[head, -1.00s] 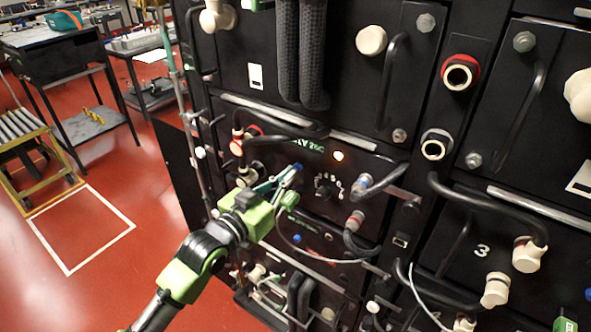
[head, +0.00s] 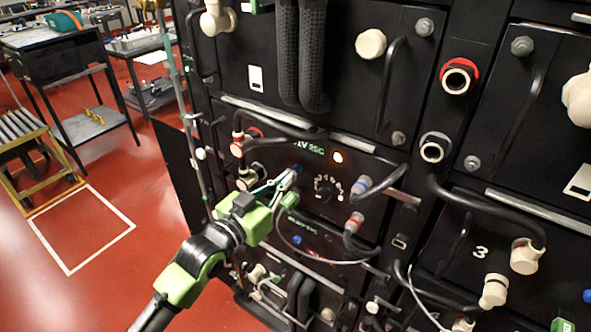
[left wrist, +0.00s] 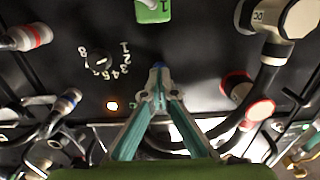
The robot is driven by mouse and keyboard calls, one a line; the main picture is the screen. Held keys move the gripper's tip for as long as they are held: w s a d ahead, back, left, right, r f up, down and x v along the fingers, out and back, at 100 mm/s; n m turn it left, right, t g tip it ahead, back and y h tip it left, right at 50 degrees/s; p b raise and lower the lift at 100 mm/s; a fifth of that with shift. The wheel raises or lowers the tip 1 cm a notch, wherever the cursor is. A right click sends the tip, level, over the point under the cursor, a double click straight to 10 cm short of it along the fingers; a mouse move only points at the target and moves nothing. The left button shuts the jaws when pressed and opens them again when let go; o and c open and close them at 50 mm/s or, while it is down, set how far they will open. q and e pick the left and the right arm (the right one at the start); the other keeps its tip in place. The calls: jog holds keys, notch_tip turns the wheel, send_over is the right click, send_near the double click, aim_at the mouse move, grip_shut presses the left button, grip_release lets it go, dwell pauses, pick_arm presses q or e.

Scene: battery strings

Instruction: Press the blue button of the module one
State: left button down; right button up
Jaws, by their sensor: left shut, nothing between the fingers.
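The black module one panel (head: 270,152) is in the middle of the head view, with a lit orange lamp (head: 338,156) and a numbered dial (head: 323,187). Its blue button (head: 297,168) shows at my fingertips; in the left wrist view it is the blue spot (left wrist: 158,66) just beyond them. My left gripper (head: 291,174) is shut and empty, pointing at the button; its teal fingers (left wrist: 158,88) meet there. I cannot tell whether they touch or press the button. A green tag marked 1 (left wrist: 152,10) shows in the left wrist view. My right gripper is not in view.
Black cables and a red-ringed connector (left wrist: 237,86) surround the panel. Another blue button (head: 297,240) is on the module below. Module 3 (head: 481,251) is at the right. Red floor and a yellow-framed cart (head: 40,192) lie at the left.

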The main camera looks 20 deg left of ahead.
pick_arm(q)
jog(key=p+v, duration=0.1)
jog(key=v, duration=0.5)
dwell(0.3)
jog(key=shift+f, duration=0.1)
